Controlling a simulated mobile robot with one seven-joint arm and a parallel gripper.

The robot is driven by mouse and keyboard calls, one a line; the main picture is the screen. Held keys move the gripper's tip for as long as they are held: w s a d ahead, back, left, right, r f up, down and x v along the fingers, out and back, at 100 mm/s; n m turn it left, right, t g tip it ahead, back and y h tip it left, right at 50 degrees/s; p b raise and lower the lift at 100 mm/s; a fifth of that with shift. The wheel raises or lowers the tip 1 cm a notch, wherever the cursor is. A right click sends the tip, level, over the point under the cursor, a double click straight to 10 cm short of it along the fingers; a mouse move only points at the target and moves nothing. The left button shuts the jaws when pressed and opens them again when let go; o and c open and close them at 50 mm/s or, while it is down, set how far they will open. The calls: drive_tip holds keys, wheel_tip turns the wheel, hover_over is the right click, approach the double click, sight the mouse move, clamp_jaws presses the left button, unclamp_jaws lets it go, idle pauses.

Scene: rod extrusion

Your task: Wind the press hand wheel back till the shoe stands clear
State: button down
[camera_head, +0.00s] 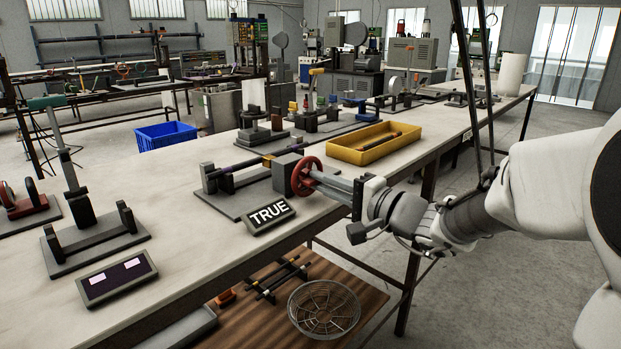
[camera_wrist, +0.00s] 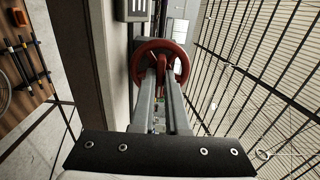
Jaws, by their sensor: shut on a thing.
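The press (camera_head: 286,172) stands on a dark base plate near the front edge of the bench, with a grey block at its right end. The red hand wheel (camera_head: 297,186) is on the right face of that block. In the wrist view, the wheel (camera_wrist: 182,69) is face-on beyond the fingers. My gripper (camera_head: 316,178) reaches in from the right, level, with its long grey fingers at the wheel. In the wrist view, my gripper (camera_wrist: 160,78) is shut on a red part at the wheel's middle. I cannot make out the shoe or its gap to the rod.
A sign reading TRUE (camera_head: 269,216) stands before the press. A yellow tray (camera_head: 345,153) with dark rods is behind my gripper. Another fixture (camera_head: 95,240) and a small display (camera_head: 117,277) are at the left. A wire basket (camera_head: 324,309) sits on the lower shelf.

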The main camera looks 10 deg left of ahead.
drive_tip(key=shift+n, duration=0.9)
drive_tip(key=shift+n, duration=1)
drive_tip(key=shift+n, duration=1)
drive_tip(key=shift+n, duration=1)
